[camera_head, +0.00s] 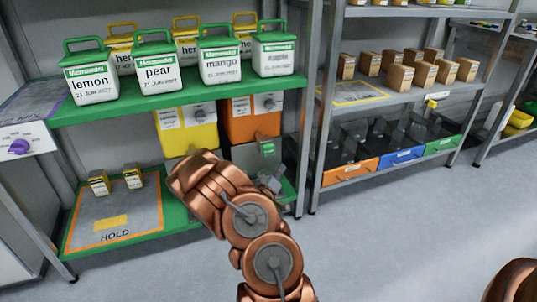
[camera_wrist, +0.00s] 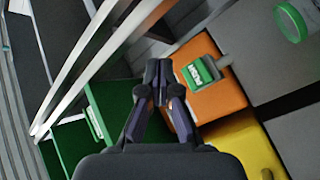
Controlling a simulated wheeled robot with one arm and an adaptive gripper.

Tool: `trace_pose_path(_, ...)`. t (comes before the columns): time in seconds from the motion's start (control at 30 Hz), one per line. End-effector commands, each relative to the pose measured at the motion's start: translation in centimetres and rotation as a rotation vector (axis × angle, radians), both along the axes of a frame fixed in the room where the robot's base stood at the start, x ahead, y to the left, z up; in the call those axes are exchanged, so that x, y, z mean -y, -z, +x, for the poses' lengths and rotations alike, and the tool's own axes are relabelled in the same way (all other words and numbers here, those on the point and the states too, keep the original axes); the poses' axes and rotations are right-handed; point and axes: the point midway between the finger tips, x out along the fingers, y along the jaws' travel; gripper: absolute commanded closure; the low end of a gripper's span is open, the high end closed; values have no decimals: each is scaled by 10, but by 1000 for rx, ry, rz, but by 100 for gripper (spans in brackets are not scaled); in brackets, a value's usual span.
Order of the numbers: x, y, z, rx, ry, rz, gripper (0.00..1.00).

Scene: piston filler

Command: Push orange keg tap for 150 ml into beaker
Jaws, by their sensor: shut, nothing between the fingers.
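The orange keg (camera_head: 252,122) stands on the left rack between its green shelves, right of a yellow keg (camera_head: 188,132). Its tap (camera_head: 267,148) has a green front piece. In the wrist view the orange keg (camera_wrist: 218,102) shows beside my fingers, with the green tap label (camera_wrist: 200,72) just right of the fingertips. My gripper (camera_wrist: 158,72) is shut and empty, apart from the tap as far as I can see. In the head view my gripper (camera_head: 271,184) is low in front of the orange keg. I cannot identify a beaker for certain; a round green-rimmed item (camera_wrist: 296,20) is cut off in the wrist view.
Labelled tubs (camera_head: 160,65) stand on the green shelf above the kegs. A HOLD mat (camera_head: 117,215) with two small boxes lies lower left. A metal rack post (camera_head: 307,110) stands close right of my gripper. The floor (camera_head: 400,220) to the right is clear.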

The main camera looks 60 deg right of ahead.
Motion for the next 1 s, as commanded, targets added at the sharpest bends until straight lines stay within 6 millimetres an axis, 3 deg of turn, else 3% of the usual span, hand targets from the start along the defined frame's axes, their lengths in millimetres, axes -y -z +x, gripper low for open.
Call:
trace_pose_path(0.33, 5, 0, 7, 3, 1, -1, 100)
trace_pose_path(1.0, 44, 0, 66, 0, 2, -1, 100)
